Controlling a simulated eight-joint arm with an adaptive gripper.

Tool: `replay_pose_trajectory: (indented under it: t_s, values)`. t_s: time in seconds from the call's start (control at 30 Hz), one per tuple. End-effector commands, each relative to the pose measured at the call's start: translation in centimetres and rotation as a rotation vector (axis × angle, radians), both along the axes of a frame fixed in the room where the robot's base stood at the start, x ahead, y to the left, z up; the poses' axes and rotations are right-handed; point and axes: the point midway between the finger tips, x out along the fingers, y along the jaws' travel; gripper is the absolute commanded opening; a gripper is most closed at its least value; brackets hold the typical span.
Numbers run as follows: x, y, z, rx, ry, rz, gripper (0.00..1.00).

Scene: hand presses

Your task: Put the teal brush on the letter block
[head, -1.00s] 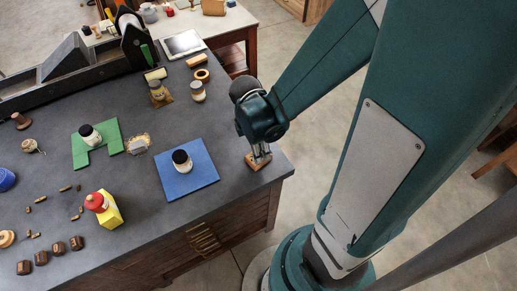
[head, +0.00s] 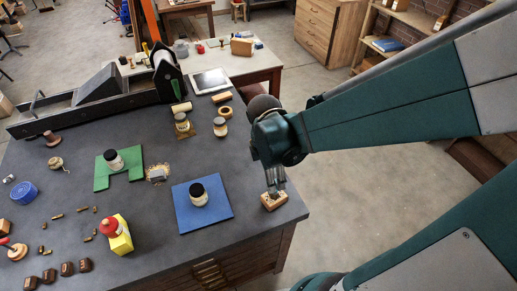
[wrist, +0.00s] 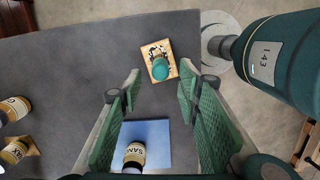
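The teal brush (wrist: 160,71) shows in the wrist view as a round teal end, seen from above. It appears to stand on the letter block (wrist: 149,49), a light wooden block with black and white markings. The letter block also shows in the head view (head: 268,206) near the table's right corner. My gripper (wrist: 159,78) is open above them, one green-padded finger on each side and clear of the brush in the wrist view. In the head view my gripper (head: 274,182) hangs directly over the block and hides most of the brush.
A blue square (head: 222,206) with a dark-lidded jar (head: 198,195) lies to the left of the block. The table edge is close on the right.

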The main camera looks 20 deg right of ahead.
Motion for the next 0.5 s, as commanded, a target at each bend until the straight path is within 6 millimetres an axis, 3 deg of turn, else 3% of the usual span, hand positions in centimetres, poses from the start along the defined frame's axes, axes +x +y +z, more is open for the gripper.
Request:
replay_pose_trajectory:
  t_s: [0.2,0.5]
  values:
    - [0.0,0.3,2.2,0.000,0.000,0.001,0.34]
    - [0.0,0.4,3.6,0.000,0.000,0.001,0.34]
